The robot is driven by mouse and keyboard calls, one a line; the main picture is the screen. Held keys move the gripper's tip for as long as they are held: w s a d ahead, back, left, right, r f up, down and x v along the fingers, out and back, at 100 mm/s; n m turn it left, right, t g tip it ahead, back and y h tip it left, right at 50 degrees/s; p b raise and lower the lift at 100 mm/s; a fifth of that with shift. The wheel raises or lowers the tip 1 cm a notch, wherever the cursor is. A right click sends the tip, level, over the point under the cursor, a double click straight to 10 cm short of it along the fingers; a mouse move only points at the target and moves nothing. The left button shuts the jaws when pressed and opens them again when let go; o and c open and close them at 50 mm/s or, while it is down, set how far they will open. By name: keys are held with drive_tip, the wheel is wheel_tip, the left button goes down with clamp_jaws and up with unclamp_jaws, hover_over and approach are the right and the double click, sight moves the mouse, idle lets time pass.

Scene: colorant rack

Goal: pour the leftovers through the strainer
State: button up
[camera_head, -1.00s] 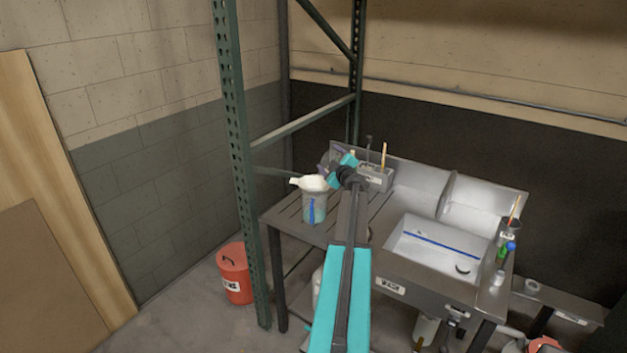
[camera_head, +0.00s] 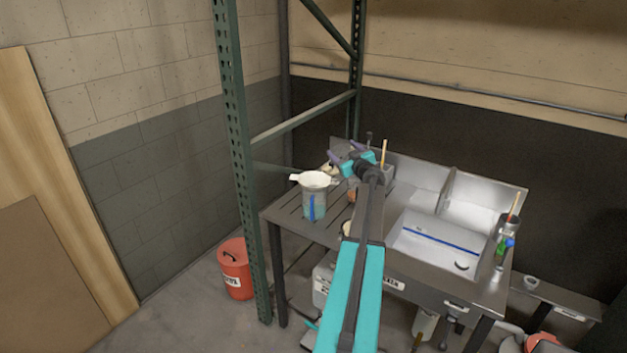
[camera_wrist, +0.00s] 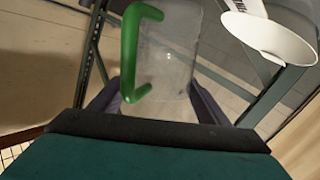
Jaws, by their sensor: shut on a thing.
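My gripper (camera_head: 346,154) is above the left part of the sink bench (camera_head: 285,222), behind and right of the strainer in the head view. In the wrist view its purple fingers (camera_wrist: 157,90) are shut on a clear jug (camera_wrist: 172,55) with a green handle (camera_wrist: 132,50). The jug's contents cannot be made out. The white strainer (camera_head: 314,180) sits on top of a clear container (camera_head: 313,208) with a blue stripe, on the slatted drainboard. The white strainer also shows at the upper right of the wrist view (camera_wrist: 270,38), apart from the jug.
The sink basin (camera_head: 435,243) lies to the right, with bottles (camera_head: 505,247) on its right edge. A grey holder (camera_head: 387,177) with upright sticks stands at the back. A green rack post (camera_head: 234,150) rises left of the bench. A red bucket (camera_head: 235,272) is on the floor.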

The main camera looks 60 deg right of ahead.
drive_tip(key=shift+s+d+f+m+t, duration=0.2)
drive_tip(key=shift+s+d+m, duration=0.4)
drive_tip(key=shift+m, duration=0.2)
drive_tip(key=shift+s+d+f+m+t, duration=0.1)
drive_tip(key=shift+s+d+f+m, duration=0.05)
drive_tip(key=shift+s+d+m, duration=0.55)
drive_tip(key=shift+w+a, duration=0.15)
drive_tip(key=shift+w, duration=0.05)
drive_tip(key=shift+r, duration=0.1)
drive_tip(key=shift+r, duration=2.4)
